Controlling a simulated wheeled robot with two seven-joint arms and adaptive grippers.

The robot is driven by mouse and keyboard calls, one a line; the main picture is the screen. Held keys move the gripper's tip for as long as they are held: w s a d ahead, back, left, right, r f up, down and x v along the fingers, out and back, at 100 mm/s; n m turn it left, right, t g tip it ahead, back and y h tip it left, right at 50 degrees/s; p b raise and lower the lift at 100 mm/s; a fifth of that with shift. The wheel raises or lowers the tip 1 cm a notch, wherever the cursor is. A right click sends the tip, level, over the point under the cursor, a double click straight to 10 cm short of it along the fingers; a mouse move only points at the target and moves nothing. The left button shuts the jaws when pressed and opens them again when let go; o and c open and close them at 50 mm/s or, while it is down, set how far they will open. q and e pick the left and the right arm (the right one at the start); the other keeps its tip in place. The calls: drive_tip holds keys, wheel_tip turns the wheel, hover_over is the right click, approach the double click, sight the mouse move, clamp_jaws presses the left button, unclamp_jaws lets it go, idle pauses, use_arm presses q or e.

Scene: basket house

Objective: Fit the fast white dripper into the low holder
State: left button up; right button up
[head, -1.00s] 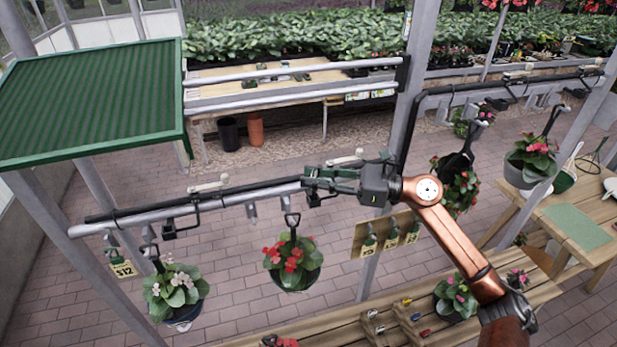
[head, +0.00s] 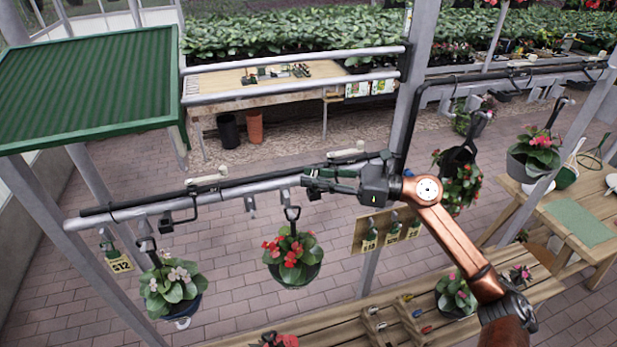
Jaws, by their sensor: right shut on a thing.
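My right gripper (head: 312,180) reaches in from the right with its green fingers at the grey and black hanging rail. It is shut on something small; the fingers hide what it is. One white dripper-like piece (head: 347,156) shows just behind and above the gripper, close to the rail. A second white piece (head: 207,179) lies along the rail farther left. A small black holder-like bracket (head: 166,222) hangs below the rail at left. I cannot tell which white piece is the fast one or which bracket is the low holder. My left gripper is not in view.
Hanging baskets with red flowers (head: 293,258) and pale flowers (head: 172,286) hang below the rail. A green panel (head: 85,85) stands at upper left. A slatted wooden bench (head: 405,315) is below, a wooden table (head: 590,255) at right. The brick floor between is clear.

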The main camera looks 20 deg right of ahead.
drive_tip(key=shift+f+b, duration=0.75)
drive_tip(key=shift+f, duration=0.25)
drive_tip(key=o, duration=0.8)
drive_tip(key=v, duration=1.2)
